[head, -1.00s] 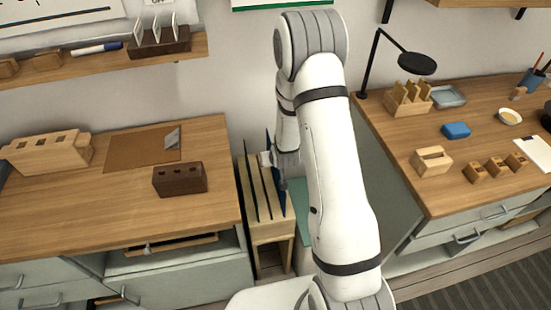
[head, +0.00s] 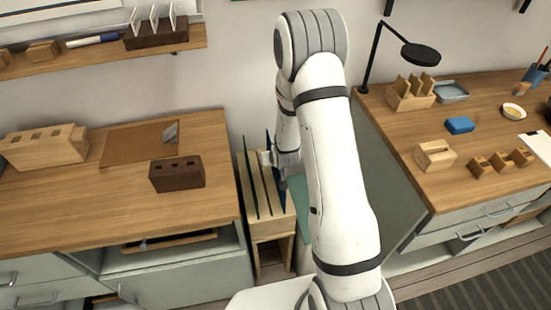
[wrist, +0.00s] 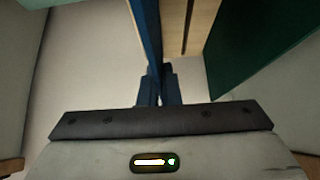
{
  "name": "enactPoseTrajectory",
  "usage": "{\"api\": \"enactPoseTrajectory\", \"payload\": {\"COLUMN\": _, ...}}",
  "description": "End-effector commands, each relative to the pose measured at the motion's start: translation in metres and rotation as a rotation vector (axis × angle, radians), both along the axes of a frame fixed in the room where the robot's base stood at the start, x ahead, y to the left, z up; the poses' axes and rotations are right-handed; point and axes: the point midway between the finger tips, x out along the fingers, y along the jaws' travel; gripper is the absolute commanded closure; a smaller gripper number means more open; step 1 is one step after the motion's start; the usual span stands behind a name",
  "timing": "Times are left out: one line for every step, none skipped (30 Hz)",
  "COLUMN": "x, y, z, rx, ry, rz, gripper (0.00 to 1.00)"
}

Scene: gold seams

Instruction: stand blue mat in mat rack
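The wooden mat rack (head: 258,229) stands in the gap between the two counters, with upright slats and dark thin sheets standing in it. My gripper (head: 277,158) is at the rack's upper right, partly hidden behind my arm. In the wrist view my gripper (wrist: 158,92) has its fingers closed together on the edge of the blue mat (wrist: 148,32), which is upright and seen nearly edge-on. In the head view the blue mat (head: 282,190) is upright at the rack's right side. Its lower edge is hidden, so I cannot tell whether it is seated in a slot.
A dark green sheet (wrist: 255,45) stands to the right in the wrist view. The left counter (head: 60,215) holds wooden blocks and a brown mat. The right counter (head: 400,150) holds a lamp (head: 420,54), blocks and a blue item. A pale teal panel (head: 303,208) is close right of the rack.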

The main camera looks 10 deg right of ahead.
Motion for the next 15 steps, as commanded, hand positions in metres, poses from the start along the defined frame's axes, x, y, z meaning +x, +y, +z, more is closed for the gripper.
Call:
{"api": "enactPoseTrajectory", "payload": {"x": 0.0003, "y": -0.0001, "z": -0.0022, "rx": 0.000, "ry": -0.001, "rz": 0.000, "gripper": 1.00}}
{"api": "enactPoseTrajectory", "payload": {"x": 0.0004, "y": -0.0001, "z": -0.0029, "rx": 0.000, "ry": -0.001, "rz": 0.000, "gripper": 1.00}}
{"api": "enactPoseTrajectory", "payload": {"x": 0.0002, "y": -0.0001, "z": -0.0039, "rx": 0.000, "ry": -0.001, "rz": 0.000, "gripper": 1.00}}
{"api": "enactPoseTrajectory", "payload": {"x": 0.0003, "y": -0.0001, "z": -0.0046, "rx": 0.000, "ry": -0.001, "rz": 0.000, "gripper": 1.00}}
{"api": "enactPoseTrajectory", "payload": {"x": 0.0003, "y": -0.0001, "z": -0.0053, "rx": 0.000, "ry": -0.001, "rz": 0.000, "gripper": 1.00}}
{"api": "enactPoseTrajectory", "payload": {"x": 0.0003, "y": -0.0001, "z": -0.0061, "rx": 0.000, "ry": -0.001, "rz": 0.000, "gripper": 1.00}}
{"api": "enactPoseTrajectory", "payload": {"x": 0.0002, "y": -0.0001, "z": -0.0067, "rx": 0.000, "ry": -0.001, "rz": 0.000, "gripper": 1.00}}
{"api": "enactPoseTrajectory", "payload": {"x": 0.0003, "y": -0.0001, "z": -0.0072, "rx": 0.000, "ry": -0.001, "rz": 0.000, "gripper": 1.00}}
{"api": "enactPoseTrajectory", "payload": {"x": 0.0003, "y": -0.0002, "z": -0.0077, "rx": 0.000, "ry": -0.001, "rz": 0.000, "gripper": 1.00}}
{"api": "enactPoseTrajectory", "payload": {"x": 0.0003, "y": -0.0002, "z": -0.0080, "rx": 0.000, "ry": -0.001, "rz": 0.000, "gripper": 1.00}}
{"api": "enactPoseTrajectory", "payload": {"x": 0.0003, "y": -0.0002, "z": -0.0082, "rx": 0.001, "ry": -0.001, "rz": -0.001, "gripper": 1.00}}
{"api": "enactPoseTrajectory", "payload": {"x": 0.0002, "y": -0.0002, "z": -0.0084, "rx": 0.001, "ry": -0.001, "rz": -0.001, "gripper": 1.00}}
{"api": "enactPoseTrajectory", "payload": {"x": 0.0003, "y": -0.0002, "z": -0.0085, "rx": 0.001, "ry": -0.001, "rz": -0.001, "gripper": 1.00}}
{"api": "enactPoseTrajectory", "payload": {"x": 0.0003, "y": -0.0002, "z": -0.0085, "rx": 0.001, "ry": -0.001, "rz": -0.001, "gripper": 1.00}}
{"api": "enactPoseTrajectory", "payload": {"x": 0.0003, "y": -0.0002, "z": -0.0085, "rx": 0.001, "ry": -0.001, "rz": -0.001, "gripper": 1.00}}
